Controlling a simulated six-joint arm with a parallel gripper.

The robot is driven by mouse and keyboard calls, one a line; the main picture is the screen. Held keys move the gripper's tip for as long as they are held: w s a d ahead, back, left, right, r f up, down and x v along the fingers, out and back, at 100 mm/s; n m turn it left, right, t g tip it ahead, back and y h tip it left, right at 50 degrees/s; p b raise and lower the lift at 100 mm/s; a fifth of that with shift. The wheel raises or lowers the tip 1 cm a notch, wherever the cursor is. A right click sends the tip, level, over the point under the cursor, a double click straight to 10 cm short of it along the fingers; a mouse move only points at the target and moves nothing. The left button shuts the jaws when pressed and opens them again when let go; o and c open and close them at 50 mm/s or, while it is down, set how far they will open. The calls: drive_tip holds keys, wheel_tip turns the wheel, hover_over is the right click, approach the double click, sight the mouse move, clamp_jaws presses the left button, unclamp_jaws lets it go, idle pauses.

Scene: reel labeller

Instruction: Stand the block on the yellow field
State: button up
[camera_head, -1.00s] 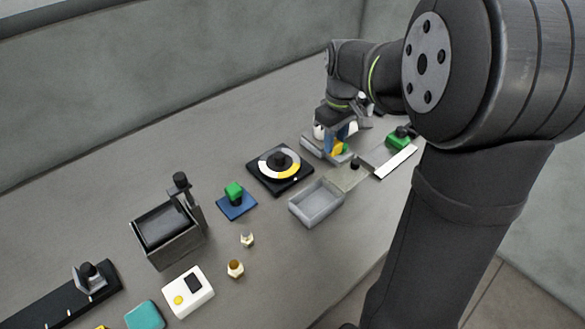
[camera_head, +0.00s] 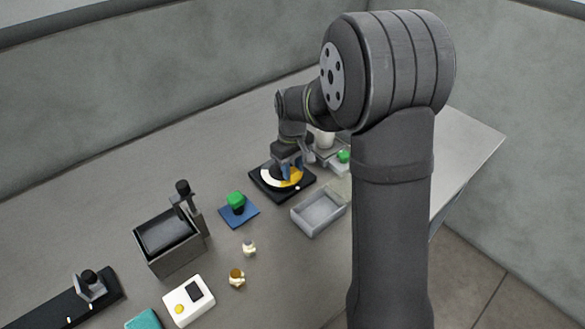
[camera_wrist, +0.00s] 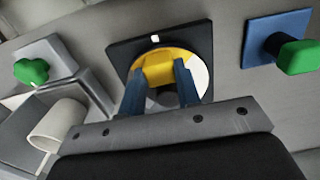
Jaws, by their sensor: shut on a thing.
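The disc (camera_head: 267,178) with white and yellow fields sits on a black square base (camera_head: 262,188); the base also shows in the wrist view (camera_wrist: 122,50). My gripper (camera_head: 288,172) is over the disc's yellow side. In the wrist view its blue fingers (camera_wrist: 160,71) are shut on a yellow block (camera_wrist: 158,69). Behind the block, the yellow field (camera_wrist: 180,54) shows around it, and a dark hub lies between the fingers. I cannot tell whether the block touches the disc.
A blue plate (camera_head: 250,217) with a green-topped post (camera_head: 236,200) stands left of the base. An empty grey tray (camera_head: 318,212) is in front. A green knob (camera_head: 344,156) and a white cylinder (camera_head: 325,139) are close on the right. An open box (camera_head: 170,247) stands further left.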

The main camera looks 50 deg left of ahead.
sight(293, 170)
drive_tip(key=shift+f, duration=0.25)
drive_tip(key=o, duration=1)
drive_tip(key=shift+f, duration=0.15)
drive_tip(key=shift+c, duration=0.2)
wheel_tip(293, 170, up, 12)
drive_tip(key=shift+r, duration=0.2)
drive_tip(key=shift+f, duration=4.35)
